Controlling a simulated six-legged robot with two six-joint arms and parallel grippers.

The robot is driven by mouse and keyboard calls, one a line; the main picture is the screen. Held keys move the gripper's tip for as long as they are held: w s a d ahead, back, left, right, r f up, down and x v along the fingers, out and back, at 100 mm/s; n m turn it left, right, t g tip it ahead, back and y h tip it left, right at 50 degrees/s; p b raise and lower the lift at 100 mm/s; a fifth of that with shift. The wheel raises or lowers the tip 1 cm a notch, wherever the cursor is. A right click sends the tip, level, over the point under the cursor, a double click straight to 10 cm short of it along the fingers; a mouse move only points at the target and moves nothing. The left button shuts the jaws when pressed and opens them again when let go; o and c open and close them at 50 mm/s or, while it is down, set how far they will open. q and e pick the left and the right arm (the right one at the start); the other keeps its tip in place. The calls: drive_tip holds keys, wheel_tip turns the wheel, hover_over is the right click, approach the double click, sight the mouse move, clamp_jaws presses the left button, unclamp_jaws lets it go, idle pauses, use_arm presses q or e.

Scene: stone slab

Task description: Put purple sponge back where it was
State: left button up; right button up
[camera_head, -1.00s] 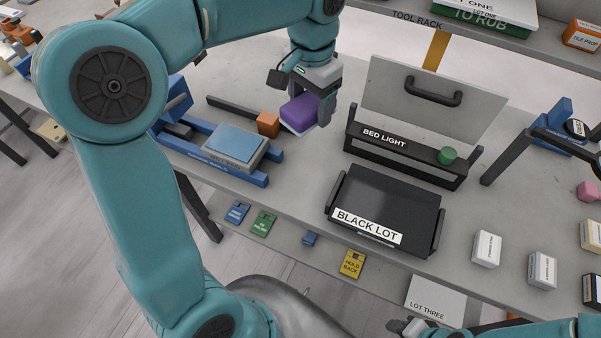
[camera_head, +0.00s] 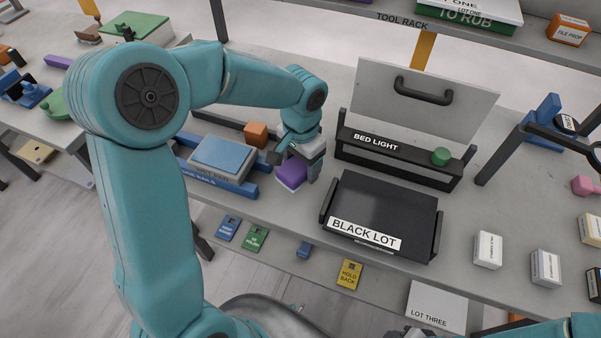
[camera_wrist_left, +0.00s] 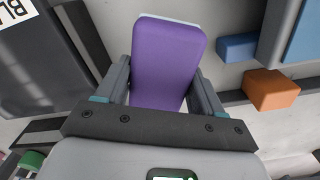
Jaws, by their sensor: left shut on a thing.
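The purple sponge (camera_head: 291,174) is in my left gripper (camera_head: 296,168), between the blue rails on its left and the black tray on its right. In the left wrist view the purple sponge (camera_wrist_left: 167,62) sits between the two fingers of the gripper (camera_wrist_left: 165,90), with a pale layer along its far edge. I cannot tell whether the sponge touches the slab. My right gripper (camera_head: 408,332) shows only in part at the bottom edge, and its jaws are not clear.
A black tray labelled BLACK LOT (camera_head: 385,200) lies right of the sponge. A blue-topped pad (camera_head: 222,158) rests on blue rails (camera_head: 215,182) to the left. An orange block (camera_head: 256,134) is behind. Small tags (camera_head: 255,238) lie along the front.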

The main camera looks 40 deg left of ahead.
sight(300, 175)
use_arm(q)
wheel_tip(300, 175, down, 4)
drive_tip(key=shift+f, duration=0.1)
drive_tip(key=o, duration=1)
drive_tip(key=shift+f, duration=0.1)
